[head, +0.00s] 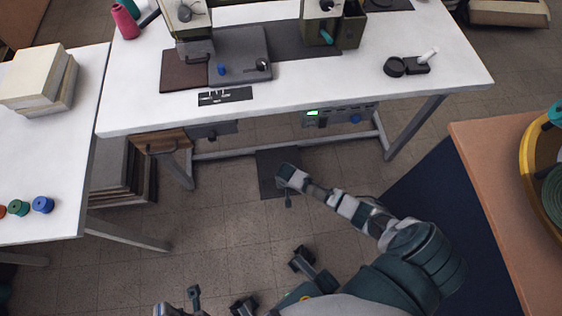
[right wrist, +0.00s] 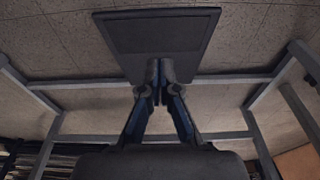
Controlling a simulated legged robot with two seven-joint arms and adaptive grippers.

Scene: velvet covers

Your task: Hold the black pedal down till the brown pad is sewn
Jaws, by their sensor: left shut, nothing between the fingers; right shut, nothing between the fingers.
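The black pedal (head: 270,184) lies flat on the floor under the sewing table. My right gripper (head: 284,174) is over its right side in the head view, with its fingers mostly hidden. In the right wrist view my shut, empty right fingers (right wrist: 160,72) point at the near part of the pedal (right wrist: 155,36). Whether they touch it or press it down, I cannot tell. The brown pad (head: 180,78) lies on the table, left of the grey machine plate, partly under the left sewing head. Its stitching is too small to see. My left gripper (head: 194,292) is shut and empty at the bottom edge.
The white sewing table (head: 150,112) has grey legs and a crossbar (head: 240,150) near the pedal. A panel with a green display (head: 313,113) hangs below its top. An orange-brown table (head: 492,170) stands right. The middle floor is open.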

